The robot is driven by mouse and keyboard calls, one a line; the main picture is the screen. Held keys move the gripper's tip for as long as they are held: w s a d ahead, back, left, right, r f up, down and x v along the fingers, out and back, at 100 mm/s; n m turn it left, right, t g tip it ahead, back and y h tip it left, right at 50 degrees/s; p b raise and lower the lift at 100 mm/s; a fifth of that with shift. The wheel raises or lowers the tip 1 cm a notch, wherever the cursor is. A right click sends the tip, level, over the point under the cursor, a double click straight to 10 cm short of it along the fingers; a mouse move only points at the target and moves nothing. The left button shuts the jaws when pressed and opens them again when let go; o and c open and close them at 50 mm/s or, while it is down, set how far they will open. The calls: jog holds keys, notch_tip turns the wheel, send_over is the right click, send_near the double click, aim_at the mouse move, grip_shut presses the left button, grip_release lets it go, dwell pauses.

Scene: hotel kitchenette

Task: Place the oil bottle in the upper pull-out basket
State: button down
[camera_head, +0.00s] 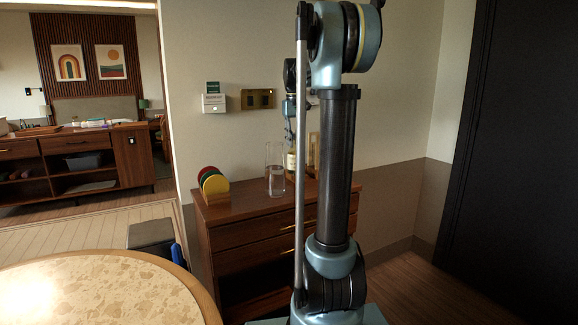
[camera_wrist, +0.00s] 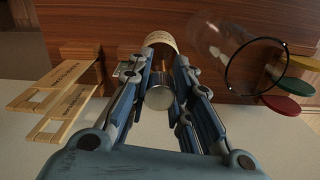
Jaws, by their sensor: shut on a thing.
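The oil bottle (camera_wrist: 159,41), with a cream label and a round metallic cap, is between the two fingers of my gripper (camera_wrist: 164,72) in the wrist view. My gripper is shut on the bottle's upper part. In the head view the bottle (camera_head: 291,163) is upright at the wooden dresser (camera_head: 253,232), below my gripper (camera_head: 290,138) and partly hidden by my arm. I cannot tell whether its base touches the dresser top. I cannot make out the upper pull-out basket in either view.
A clear glass cylinder (camera_head: 275,180) stands close left of the bottle. Coloured discs in a holder (camera_head: 213,182) are farther left. A round table (camera_head: 100,290) is at front left, a dark panel (camera_head: 515,150) at right.

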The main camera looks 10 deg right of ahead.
aim_at(294, 154)
jog(key=shift+f, duration=3.1)
jog(key=c, duration=1.4)
grip_release()
jog(key=shift+c, duration=0.2)
notch_tip(294, 154, up, 12)
